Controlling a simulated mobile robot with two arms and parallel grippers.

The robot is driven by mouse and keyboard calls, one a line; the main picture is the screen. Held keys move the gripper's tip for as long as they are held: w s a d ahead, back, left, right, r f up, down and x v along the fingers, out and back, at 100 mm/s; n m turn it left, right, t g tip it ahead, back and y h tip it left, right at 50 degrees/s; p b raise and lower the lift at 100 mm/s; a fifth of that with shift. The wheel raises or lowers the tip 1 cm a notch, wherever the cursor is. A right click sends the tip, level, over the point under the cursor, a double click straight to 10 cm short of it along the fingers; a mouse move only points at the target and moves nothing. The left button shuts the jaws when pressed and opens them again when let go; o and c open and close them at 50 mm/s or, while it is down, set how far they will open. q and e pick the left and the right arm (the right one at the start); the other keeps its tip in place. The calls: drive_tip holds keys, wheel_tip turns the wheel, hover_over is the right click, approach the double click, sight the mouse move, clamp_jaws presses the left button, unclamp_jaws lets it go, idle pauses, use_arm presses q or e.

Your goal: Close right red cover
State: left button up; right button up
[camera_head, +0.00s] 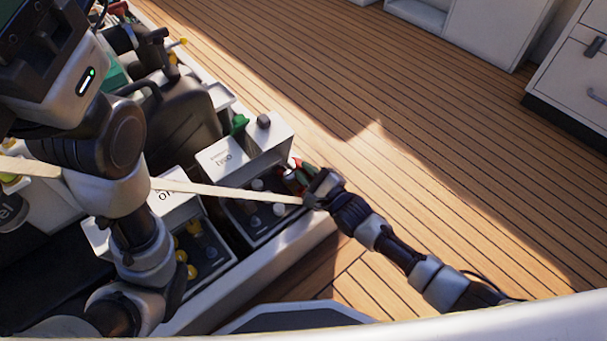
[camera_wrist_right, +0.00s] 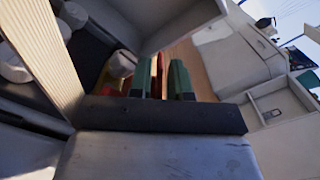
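My right gripper (camera_head: 318,189) is at the right end of an open white hatch box, beside a small cluster of red and green parts (camera_head: 293,172). In the right wrist view, a narrow red piece (camera_wrist_right: 158,76) stands between two upright green pieces (camera_wrist_right: 180,80), just past the dark gripper body. The red piece may be the red cover, but its lid and hinge are not clear. I cannot tell whether the fingers touch it or how far apart they are. My left arm is at the left; its gripper is not in view.
A long pale wooden strip (camera_head: 225,190) crosses the hatch close to my right gripper. White boxes (camera_head: 237,152) with a green knob and grey knobs stand beside it. Yellow knobs (camera_head: 190,270) sit lower left. The plank deck (camera_head: 430,170) to the right is clear.

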drive_tip(key=shift+w+a, duration=0.3)
drive_tip(key=shift+w, duration=0.15)
clamp_jaws()
